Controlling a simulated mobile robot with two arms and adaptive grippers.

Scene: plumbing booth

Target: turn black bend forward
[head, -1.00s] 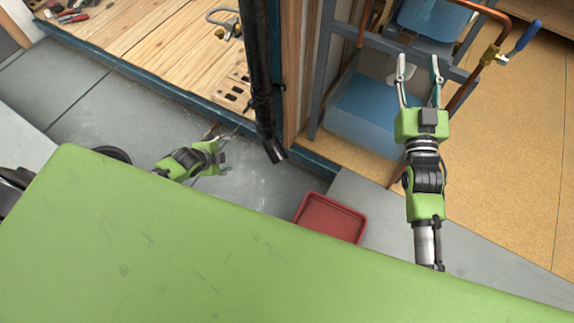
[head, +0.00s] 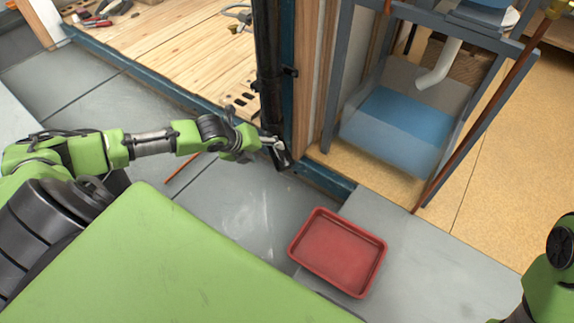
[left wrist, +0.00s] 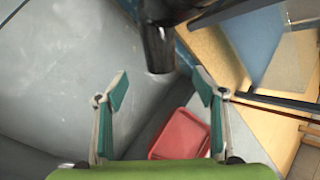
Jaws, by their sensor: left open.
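The black bend (head: 281,157) is at the foot of a vertical black pipe (head: 268,60) beside the wooden post. In the left wrist view the bend (left wrist: 158,50) shows as a short dark spout with its end towards the camera, ahead of and between the finger lines. My left gripper (head: 276,146) is at the bend in the head view, partly overlapping it. In the left wrist view its two teal-padded fingers (left wrist: 161,90) are spread wide with nothing between the tips. I cannot tell whether a finger touches the bend. My right gripper is out of view; only part of my right arm shows.
A red tray (head: 338,252) lies on the grey floor below the pipe. A grey-blue metal frame with a blue panel (head: 400,125) stands right of the post. A wooden deck (head: 170,45) with tools lies behind the blue sill. An orange-red rod (head: 182,173) lies on the floor.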

